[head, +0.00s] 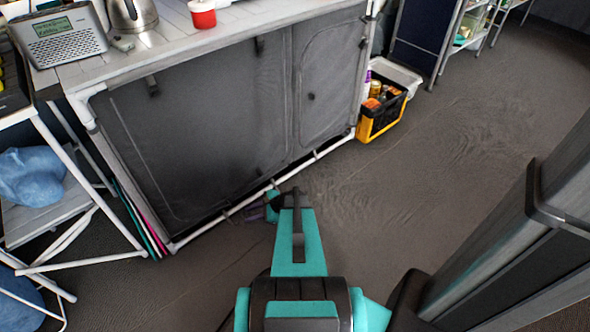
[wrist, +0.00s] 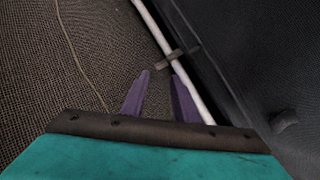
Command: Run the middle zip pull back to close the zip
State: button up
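The grey fabric cupboard front (head: 190,130) has zipped panels and stands under the counter in the head view. Small dark tabs show on it: an upper left tab (head: 152,86), an upper middle tab (head: 258,45) and a right tab (head: 311,96). I cannot tell for sure which is the middle zip pull. My gripper (head: 258,213) is low, by the cupboard's bottom rail. In the wrist view its purple fingers (wrist: 159,80) are apart with nothing between them. A dark tab (wrist: 285,121) shows on the fabric at right, apart from the fingers.
The white bottom rail (wrist: 160,35) with a dark strap (wrist: 178,56) runs close to the fingers. A yellow and black crate (head: 380,112) stands at the cupboard's right end. A white folding stand (head: 70,205) is at left. The floor in front is clear.

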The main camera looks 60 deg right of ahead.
jog(key=s+d+r+m+t+h, duration=0.1)
jog(key=s+d+m, duration=0.3)
jog(key=d, duration=0.5)
jog(key=s+d+r+m+t+h, duration=0.1)
jog(key=s+d+m+h, duration=0.3)
jog(key=d, duration=0.5)
jog(key=s+d+r+m+t+h, duration=0.1)
jog(key=s+d+r+m+h, duration=0.2)
jog(key=s+d, duration=0.3)
jog(key=d+m, duration=0.1)
jog(key=d, duration=0.2)
jog(key=shift+s+d, duration=0.2)
jog(key=shift+d, duration=0.1)
jog(key=shift+w+t, duration=0.15)
jog(key=shift+t, duration=0.15)
jog(key=b, duration=0.4)
send_near(291, 166)
jog(key=x, duration=0.5)
jog(key=shift+w+d+f, duration=0.1)
jog(key=shift+d+f, duration=0.1)
jog(key=shift+w+d+f, duration=0.15)
jog(key=shift+w, duration=0.5)
grip_shut()
